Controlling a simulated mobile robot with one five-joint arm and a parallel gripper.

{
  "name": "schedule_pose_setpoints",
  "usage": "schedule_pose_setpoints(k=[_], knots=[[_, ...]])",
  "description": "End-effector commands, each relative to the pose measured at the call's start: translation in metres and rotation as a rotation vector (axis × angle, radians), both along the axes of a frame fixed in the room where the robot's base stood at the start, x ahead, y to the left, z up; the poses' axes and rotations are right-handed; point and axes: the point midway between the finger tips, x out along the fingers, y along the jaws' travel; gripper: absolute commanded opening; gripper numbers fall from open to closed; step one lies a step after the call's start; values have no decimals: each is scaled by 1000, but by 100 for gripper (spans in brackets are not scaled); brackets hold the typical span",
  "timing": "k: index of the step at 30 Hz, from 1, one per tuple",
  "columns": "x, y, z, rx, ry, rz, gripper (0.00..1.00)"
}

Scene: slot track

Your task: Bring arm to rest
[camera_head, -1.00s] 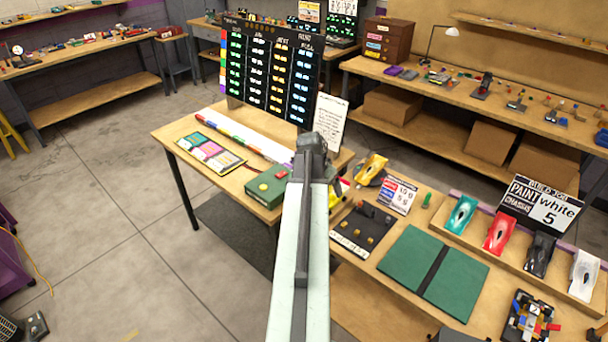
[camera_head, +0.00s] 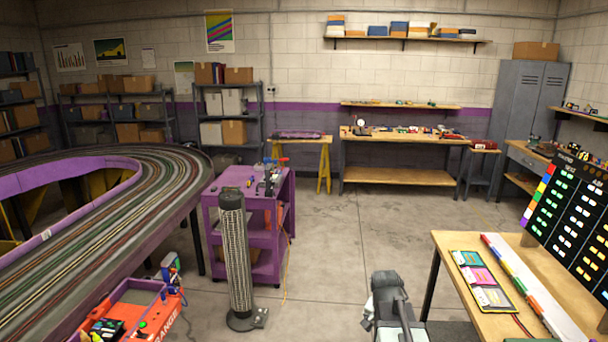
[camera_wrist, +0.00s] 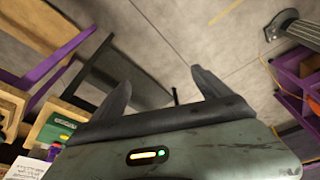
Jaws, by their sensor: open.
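My arm (camera_head: 393,310) shows at the bottom of the head view, right of centre, low and foreshortened. The dark part at its top end is in the open floor area, left of the wooden bench with the scoreboard. The fingertips cannot be made out in that view.
A wooden bench (camera_head: 450,246) stands close to the right of my arm. A grey column-like stand (camera_head: 237,265) and a purple cart (camera_head: 286,215) stand to the left, with the slot track (camera_head: 130,235) beyond. The floor (camera_head: 345,240) between is clear.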

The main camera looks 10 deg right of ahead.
Motion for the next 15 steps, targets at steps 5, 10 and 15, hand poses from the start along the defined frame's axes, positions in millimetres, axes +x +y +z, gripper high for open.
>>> schedule_pose_setpoints(k=[5, 10, 15], knots=[[-14, 132, -5, 45, 84, 339, 87], [-57, 180, -8, 108, 197, 641, 87], [-64, 183, -8, 119, 239, 773, 87]])
